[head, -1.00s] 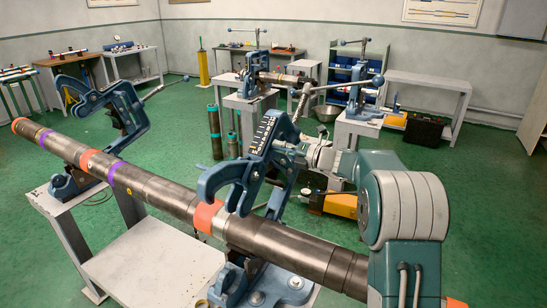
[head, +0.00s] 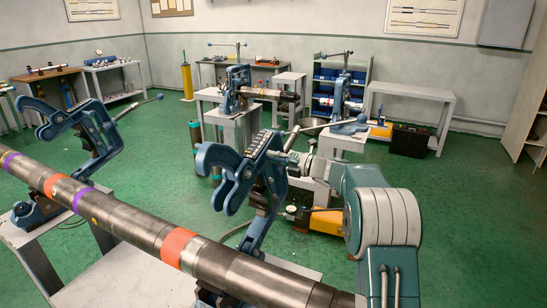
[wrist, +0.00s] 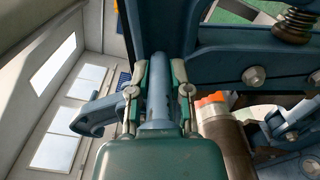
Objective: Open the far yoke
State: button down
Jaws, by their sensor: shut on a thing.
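Two blue yokes stand raised on hinges along a long dark pipe (head: 140,222). The left yoke (head: 90,135), the farther one in the head view, is tilted up and back, its hook clear of the pipe. The right yoke (head: 240,168), closer to me, is also swung up, its hooked jaw off the pipe. My gripper (head: 290,160) is at this right yoke's upper end. In the wrist view, the fingers of my gripper (wrist: 158,92) are shut around a round blue handle bar (wrist: 158,112). The right yoke's blue frame (wrist: 240,65) fills the upper right there.
The pipe has orange and purple bands and rests on grey stands (head: 125,278). Behind the right yoke are a yellow-orange machine (head: 326,221) and another vise (head: 240,90) with a short pipe. Green floor (head: 460,230) is free at the right.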

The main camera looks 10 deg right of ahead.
jog(key=shift+w+d+f, duration=0.15)
jog(key=shift+f, duration=0.1)
jog(key=c, duration=0.6)
grip_release()
jog(key=shift+r, duration=0.1)
jog(key=shift+d, duration=0.15)
jog(key=v, duration=1.1)
jog(key=shift+s+d, duration=0.25)
jog(key=shift+s, duration=0.05)
